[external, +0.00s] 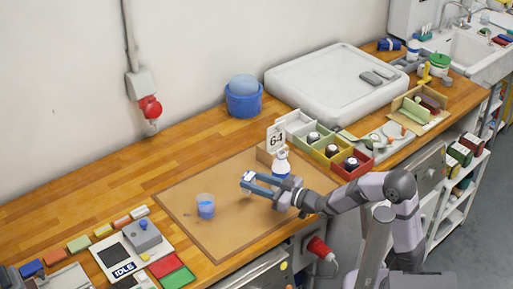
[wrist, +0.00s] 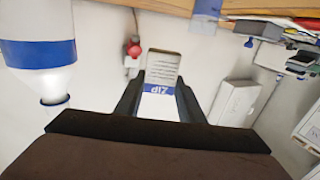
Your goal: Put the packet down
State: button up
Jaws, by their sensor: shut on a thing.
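My gripper (external: 257,183) is shut on a small packet (external: 247,177) and holds it out in front, apparently above the brown mat (external: 225,240). In the wrist view, which is upside down, the packet (wrist: 160,68) sits between the two dark fingers (wrist: 160,82). It shows lines of print on a pale face and a blue band reading "ZIP". The packet's height above the mat is hard to tell.
A clear cup with blue contents (external: 205,207) stands on the mat, left of my gripper. Open bins (external: 327,151) lie right; the mat's front left is clear.

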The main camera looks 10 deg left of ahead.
jog(key=shift+f, duration=5)
jog(key=shift+f+b, duration=0.2)
jog(key=shift+b, duration=0.1)
jog(key=o, duration=1)
jog(key=shift+o, duration=0.2)
jog(key=shift+r, duration=0.1)
jog(key=shift+r, duration=0.1)
jog(key=shift+b+v, duration=0.45)
jog(key=shift+v, duration=3.3)
jog(key=shift+r, duration=0.1)
